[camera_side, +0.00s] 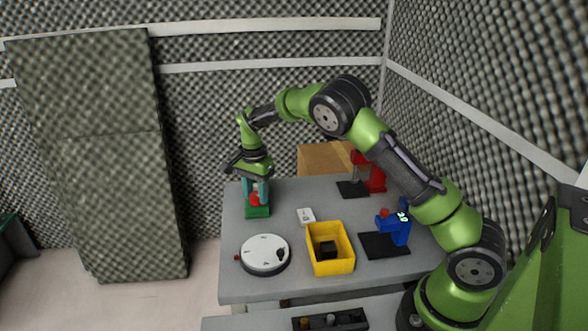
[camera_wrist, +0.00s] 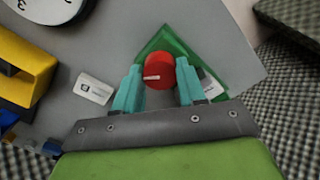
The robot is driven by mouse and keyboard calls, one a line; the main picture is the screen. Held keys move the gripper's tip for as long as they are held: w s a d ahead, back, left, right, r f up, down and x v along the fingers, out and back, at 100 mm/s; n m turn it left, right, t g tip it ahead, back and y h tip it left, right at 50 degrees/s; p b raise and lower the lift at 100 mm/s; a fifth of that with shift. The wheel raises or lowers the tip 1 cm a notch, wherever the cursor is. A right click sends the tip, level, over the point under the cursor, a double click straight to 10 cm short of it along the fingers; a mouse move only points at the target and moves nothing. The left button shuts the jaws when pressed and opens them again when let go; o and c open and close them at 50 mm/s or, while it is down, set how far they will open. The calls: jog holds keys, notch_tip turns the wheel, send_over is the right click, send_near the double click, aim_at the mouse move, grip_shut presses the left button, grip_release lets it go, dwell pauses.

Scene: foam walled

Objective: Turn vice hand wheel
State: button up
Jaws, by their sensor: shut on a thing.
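The red hand wheel (camera_wrist: 160,71) has a white mark on its face and sits over a green base (camera_wrist: 178,42), which I take to be the vice. In the side view the red wheel (camera_side: 255,199) and green base (camera_side: 257,212) stand at the table's far left corner. My gripper (camera_wrist: 159,76) points down, with one teal finger on each side of the wheel, shut on it. In the side view my gripper (camera_side: 256,188) partly hides the wheel. The vice's jaws cannot be made out.
A yellow bin (camera_side: 330,264) with a black block inside, a round white dial (camera_side: 264,254) and a small white box (camera_side: 306,216) stand nearer the camera on the grey table (camera_side: 285,195). A blue device (camera_side: 394,228) and a red device (camera_side: 376,174) stand to the right.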

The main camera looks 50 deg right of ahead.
aim_at(256, 195)
jog(key=shift+r+m, duration=0.1)
jog(key=shift+m, duration=0.2)
jog(key=o, duration=1.1)
jog(key=shift+c, duration=0.2)
notch_tip(256, 195, up, 17)
